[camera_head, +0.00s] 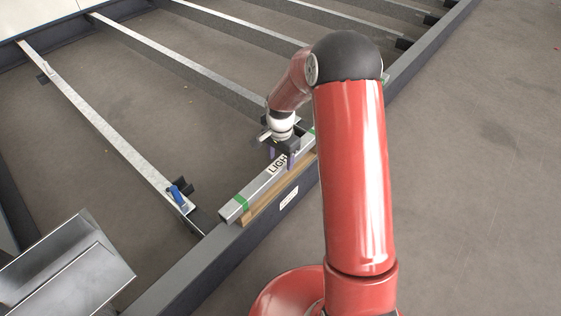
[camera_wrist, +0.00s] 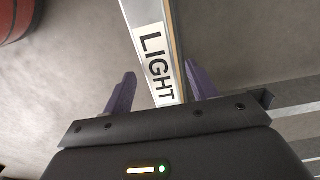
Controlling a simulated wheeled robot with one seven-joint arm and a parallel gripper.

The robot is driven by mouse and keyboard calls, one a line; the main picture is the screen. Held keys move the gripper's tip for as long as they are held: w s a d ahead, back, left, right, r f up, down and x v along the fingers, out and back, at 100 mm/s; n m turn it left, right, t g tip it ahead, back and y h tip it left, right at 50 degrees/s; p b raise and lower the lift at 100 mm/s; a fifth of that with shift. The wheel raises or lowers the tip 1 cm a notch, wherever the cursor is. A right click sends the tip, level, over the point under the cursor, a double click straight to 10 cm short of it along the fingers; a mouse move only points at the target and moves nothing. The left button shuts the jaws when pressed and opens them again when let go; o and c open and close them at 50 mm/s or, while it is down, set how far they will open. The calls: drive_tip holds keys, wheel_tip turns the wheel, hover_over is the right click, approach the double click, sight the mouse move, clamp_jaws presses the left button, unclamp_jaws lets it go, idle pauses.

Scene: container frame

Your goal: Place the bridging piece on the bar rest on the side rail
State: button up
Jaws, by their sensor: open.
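The bridging piece appears to be the long grey metal bar (camera_head: 257,189) with green bands and a "LIGHT" label. It lies along the wooden bar rest (camera_head: 268,204) on the dark side rail (camera_head: 205,262). The bar also runs up the middle of the wrist view (camera_wrist: 147,14). My gripper (camera_head: 281,153) is over the bar near its label. Its purple fingers are open, one on each side of the bar in the wrist view (camera_wrist: 161,88), with visible gaps. The height of the fingertips against the bar is hard to tell. My arm hides part of the rail.
Several galvanised cross members (camera_head: 110,140) span the frame to the left. A blue-and-black fitting (camera_head: 179,195) sits at the near end of one. An open grey metal box (camera_head: 68,268) is at the lower left. Bare floor (camera_head: 470,190) lies to the right of the rail.

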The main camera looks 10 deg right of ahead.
wheel_tip(320, 180, up, 9)
drive_tip(key=p, duration=0.1)
wheel_tip(320, 180, up, 10)
drive_tip(key=n+t, duration=0.1)
drive_tip(key=n, duration=0.2)
hover_over(280, 162)
drive_tip(key=s, duration=0.6)
drive_tip(key=s+r+n+t, duration=0.2)
drive_tip(key=s+r+n, duration=0.2)
drive_tip(key=s, duration=0.7)
drive_tip(key=s+r+n+t, duration=0.2)
drive_tip(key=s+r, duration=0.3)
drive_tip(key=s, duration=0.7)
drive_tip(key=shift+r+n+t, duration=0.3)
drive_tip(key=shift+n, duration=0.6)
wheel_tip(280, 162, up, 9)
drive_tip(key=p, duration=0.9)
